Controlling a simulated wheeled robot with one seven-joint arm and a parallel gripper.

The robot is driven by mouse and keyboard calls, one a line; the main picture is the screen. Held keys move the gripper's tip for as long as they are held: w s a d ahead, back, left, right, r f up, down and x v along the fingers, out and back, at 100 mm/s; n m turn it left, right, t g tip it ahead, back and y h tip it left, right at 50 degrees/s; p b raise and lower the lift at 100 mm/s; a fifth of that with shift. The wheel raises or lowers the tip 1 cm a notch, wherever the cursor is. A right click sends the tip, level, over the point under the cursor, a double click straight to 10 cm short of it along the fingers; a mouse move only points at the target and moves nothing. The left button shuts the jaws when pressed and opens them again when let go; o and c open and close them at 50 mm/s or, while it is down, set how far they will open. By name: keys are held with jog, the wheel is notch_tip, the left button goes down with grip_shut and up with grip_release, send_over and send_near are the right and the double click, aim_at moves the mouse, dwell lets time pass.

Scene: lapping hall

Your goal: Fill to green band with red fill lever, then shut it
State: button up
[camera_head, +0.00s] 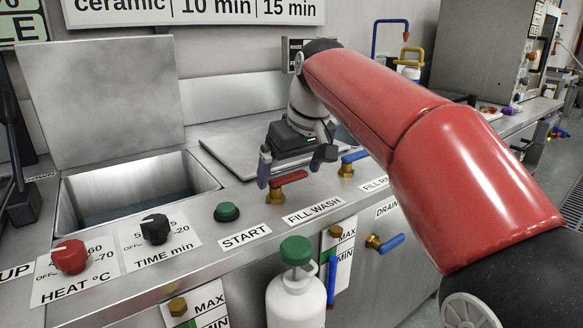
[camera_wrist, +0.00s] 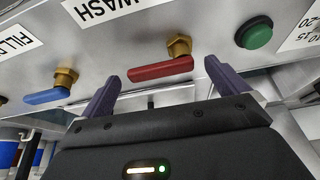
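The red fill lever (camera_head: 288,179) sits on a brass valve above the FILL WASH label (camera_head: 313,211). It lies roughly parallel to the counter's front edge. In the wrist view the red lever (camera_wrist: 160,69) lies between the two purple fingertips of my gripper (camera_wrist: 161,72), with gaps at both ends. My gripper (camera_head: 295,165) is open and reaches down over the lever; contact cannot be told. Level gauges marked MAX and MIN are on the front panel: one at lower left (camera_head: 208,302), one at centre (camera_head: 341,252). A sliver of green shows on the left gauge; the liquid level is unclear.
A blue lever (camera_head: 354,156) stands close right of my gripper. A blue drain lever (camera_head: 391,243) is on the front panel. A green START button (camera_head: 227,211) lies left. An open basin (camera_head: 205,176) is at left, and a green-capped bottle (camera_head: 296,298) stands in front.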

jog(key=p+v, duration=0.1)
jog(key=v, duration=0.6)
jog(key=shift+s+r+p, duration=0.2)
jog(key=shift+r+p, duration=0.15)
jog(key=shift+s+d, duration=0.1)
jog(key=shift+d, duration=0.05)
